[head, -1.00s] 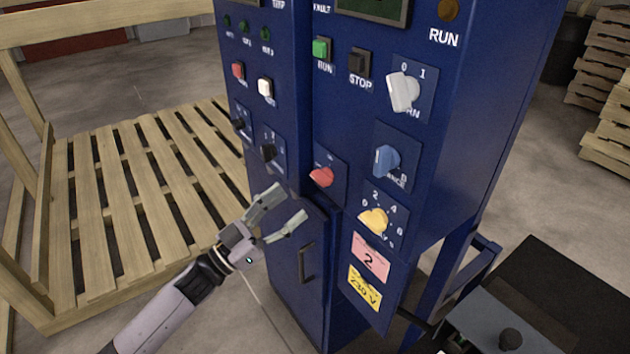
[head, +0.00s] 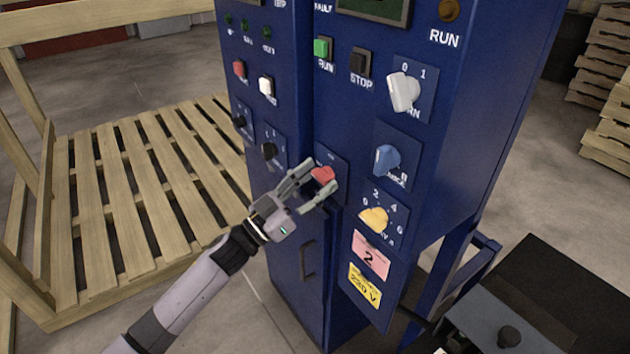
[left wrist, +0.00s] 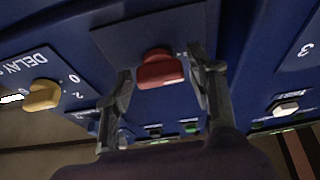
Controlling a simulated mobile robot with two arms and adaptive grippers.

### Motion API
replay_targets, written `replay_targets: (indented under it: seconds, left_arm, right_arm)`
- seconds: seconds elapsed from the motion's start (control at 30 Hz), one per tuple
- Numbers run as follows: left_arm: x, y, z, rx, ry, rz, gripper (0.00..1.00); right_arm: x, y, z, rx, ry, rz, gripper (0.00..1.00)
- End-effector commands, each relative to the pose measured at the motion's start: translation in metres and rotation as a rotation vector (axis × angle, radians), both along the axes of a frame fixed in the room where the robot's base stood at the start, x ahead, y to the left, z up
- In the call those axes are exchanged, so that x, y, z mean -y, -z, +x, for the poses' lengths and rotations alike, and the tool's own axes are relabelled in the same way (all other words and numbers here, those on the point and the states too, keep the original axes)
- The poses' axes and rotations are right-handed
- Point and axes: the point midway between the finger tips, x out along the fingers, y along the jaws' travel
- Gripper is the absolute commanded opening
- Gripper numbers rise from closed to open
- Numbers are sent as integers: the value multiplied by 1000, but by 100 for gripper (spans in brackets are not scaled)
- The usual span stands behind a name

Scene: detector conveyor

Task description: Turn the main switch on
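A red rotary knob (head: 323,174) sits on a dark plate at the inner edge of the blue cabinet's right section. Its label is too small to read, so I cannot tell for sure that it is the main switch. My left gripper (head: 318,182) is open, with one finger above-left of the knob and one below-right. In the left wrist view the red knob (left wrist: 160,69) shows between the open fingertips (left wrist: 160,75), with a gap on both sides. Whether a finger touches it I cannot tell. My right gripper is not in view.
Close to the red knob are a blue knob (head: 387,160), a yellow knob (head: 374,219) and a white knob (head: 404,91). A black knob (head: 268,151) is on the left section. A wooden pallet structure (head: 150,190) stands at the left.

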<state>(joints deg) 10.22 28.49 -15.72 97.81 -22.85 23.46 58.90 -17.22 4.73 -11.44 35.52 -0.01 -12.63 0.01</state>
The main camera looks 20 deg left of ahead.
Motion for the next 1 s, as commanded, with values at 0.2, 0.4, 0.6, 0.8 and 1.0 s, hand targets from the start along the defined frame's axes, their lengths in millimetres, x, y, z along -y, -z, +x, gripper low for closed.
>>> replay_targets:
  seconds: [0.2, 0.4, 0.6, 0.8, 1.0]
  left_arm:
    - [0, 0, 0, 0, 0, 0, 34]
    - [0, 0, 0, 0, 0, 0, 21]
    - [0, 0, 0, 1, 0, 1, 12]
    - [-1, 0, 0, 17, 1, 22, 12]
    - [-1, 0, 1, 75, 1, 96, 12]
  right_arm:
    - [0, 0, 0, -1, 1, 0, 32]
    - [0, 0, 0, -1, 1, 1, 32]
    - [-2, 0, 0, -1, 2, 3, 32]
    - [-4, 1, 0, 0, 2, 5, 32]
    - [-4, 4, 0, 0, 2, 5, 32]
